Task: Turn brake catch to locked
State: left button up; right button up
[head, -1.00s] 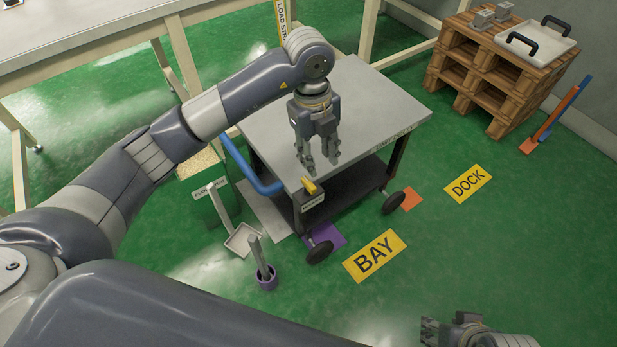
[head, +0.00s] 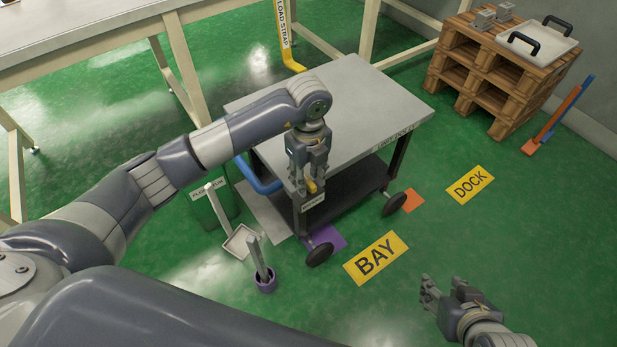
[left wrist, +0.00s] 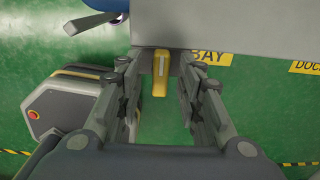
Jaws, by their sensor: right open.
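The brake catch (head: 312,187) is a small yellow lever on the near corner of the grey-topped cart (head: 350,105), above a small white label. My left gripper (head: 308,183) points down at this corner and partly hides the catch. In the left wrist view, the catch (left wrist: 160,78) shows between the two spread fingers of the left gripper (left wrist: 161,92), with a gap on each side. I cannot tell how far above the catch the fingertips are. My right gripper (head: 447,290) is open and empty over the green floor, apart from the cart.
A blue handle (head: 258,180) is at the cart's left side. The yellow BAY sign (head: 375,258) and DOCK sign (head: 470,185) lie on clear floor. A pallet stack (head: 490,80) is at the back right.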

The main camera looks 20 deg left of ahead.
pick_arm(q)
grip_shut()
